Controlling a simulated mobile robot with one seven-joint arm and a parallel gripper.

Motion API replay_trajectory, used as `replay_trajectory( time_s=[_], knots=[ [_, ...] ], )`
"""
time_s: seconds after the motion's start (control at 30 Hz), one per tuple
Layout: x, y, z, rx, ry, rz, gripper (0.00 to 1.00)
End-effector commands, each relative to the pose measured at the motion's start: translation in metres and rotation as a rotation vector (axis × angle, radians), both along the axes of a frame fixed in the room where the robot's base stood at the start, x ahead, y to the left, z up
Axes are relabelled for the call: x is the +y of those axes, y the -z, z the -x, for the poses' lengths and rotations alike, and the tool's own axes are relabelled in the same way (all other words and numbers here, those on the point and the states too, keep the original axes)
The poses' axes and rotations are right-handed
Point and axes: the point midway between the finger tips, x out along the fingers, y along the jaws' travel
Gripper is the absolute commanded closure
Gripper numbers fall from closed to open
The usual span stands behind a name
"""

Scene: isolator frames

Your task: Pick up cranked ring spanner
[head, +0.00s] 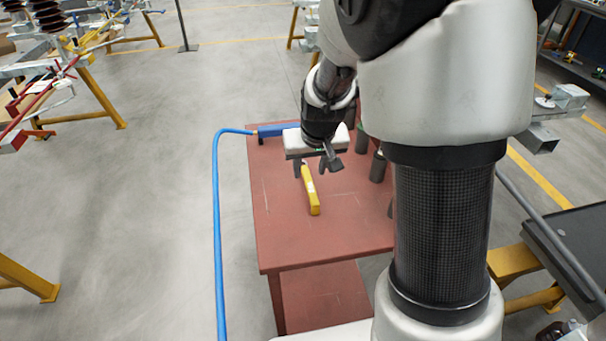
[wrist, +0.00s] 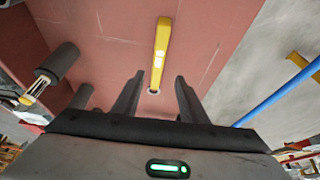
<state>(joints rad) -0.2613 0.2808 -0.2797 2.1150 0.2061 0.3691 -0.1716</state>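A long yellow bar-shaped tool (head: 312,196) lies on the red table. In the wrist view this yellow tool (wrist: 161,45) shows a pale label and a small round, ring-like end toward my gripper. It is the only thing here that could be the cranked ring spanner, but I cannot confirm its type. My gripper (head: 310,170) is open and above the table, at the far end of the tool. In the wrist view my gripper (wrist: 158,82) has its two fingers apart, with the ring-like end seen between the tips. Nothing is held.
The red table (head: 350,235) is clear around the yellow tool. A blue tool (head: 270,130) with a blue hose (head: 216,220) lies at its back left edge. Dark cylinders (head: 378,167) stand at the right; one cylinder (wrist: 62,60) shows in the wrist view.

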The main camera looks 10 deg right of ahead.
Motion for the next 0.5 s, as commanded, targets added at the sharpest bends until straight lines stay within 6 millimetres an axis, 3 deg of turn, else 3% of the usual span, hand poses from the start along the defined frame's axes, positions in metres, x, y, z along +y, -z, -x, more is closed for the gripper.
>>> replay_trajectory(
  time_s=[0.27,0.5],
  knots=[
    [-0.001,0.017,-0.006,0.001,0.001,0.000,0.61],
    [-0.006,0.050,-0.017,0.003,0.001,0.001,0.61]
  ],
)
